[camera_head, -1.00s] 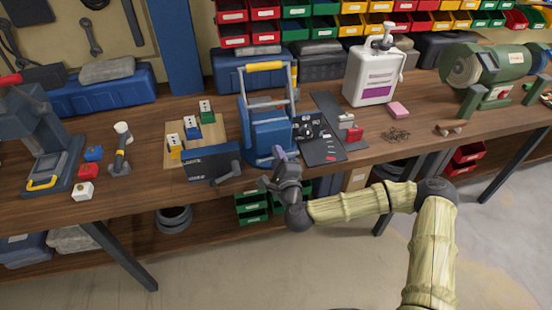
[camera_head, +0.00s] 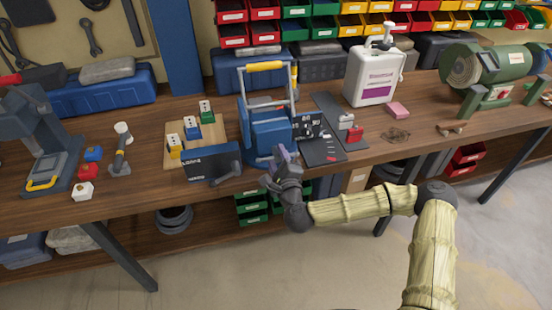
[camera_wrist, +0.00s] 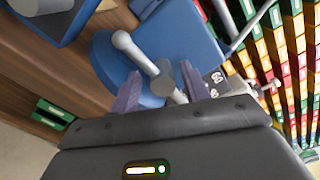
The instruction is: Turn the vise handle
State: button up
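The blue vise (camera_head: 270,132) stands near the front edge of the bench. In the wrist view its blue body (camera_wrist: 190,35) fills the upper middle. The grey vise handle (camera_wrist: 143,58) is a slanted bar with a ball at its upper left end and a round hub near its lower part. My gripper (camera_wrist: 161,90) is open, with its two purple fingers apart and the hub and lower handle between them in the picture. I cannot tell whether they touch. In the head view my gripper (camera_head: 283,153) is at the vise's front, and the handle is hidden or too small to tell.
A dark box marked with letters (camera_head: 210,163) stands left of the vise. A dark mat (camera_head: 328,155) lies to the right. A white jug (camera_head: 374,78) and a green grinder (camera_head: 487,68) stand further right.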

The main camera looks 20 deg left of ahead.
jog(key=shift+s+r, duration=0.1)
jog(key=shift+s, duration=0.05)
jog(key=shift+s+d, duration=0.35)
jog(key=shift+s, duration=0.25)
jog(key=p+v, duration=0.8)
jog(key=v, duration=0.7)
jog(key=shift+s+d, duration=0.2)
jog(key=shift+s, duration=0.15)
